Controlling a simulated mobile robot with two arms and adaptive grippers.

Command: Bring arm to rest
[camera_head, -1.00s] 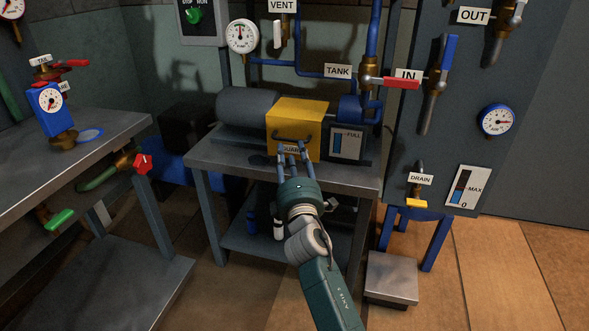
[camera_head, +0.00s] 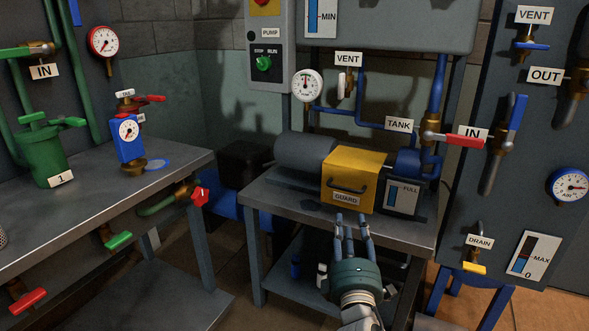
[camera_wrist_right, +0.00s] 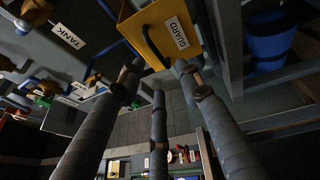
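My right gripper (camera_head: 352,217) shows in the head view, its arm coming up from the bottom. Its three fingers are spread and nothing is between them. The fingertips are just below the label of the yellow guard (camera_head: 370,164), in front of the small table. The wrist view also shows the spread fingers (camera_wrist_right: 158,75), with the guard (camera_wrist_right: 160,30) and its handle beyond them. The guard sits on the machine, handle facing me. My left gripper is not in view.
The small metal table (camera_head: 290,215) holds the guard, a grey motor (camera_head: 303,150) and a level gauge (camera_head: 402,197). A workbench (camera_head: 85,208) with a blue gauge unit (camera_head: 128,140) stands left. A panel with a drain valve (camera_head: 478,255) stands right.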

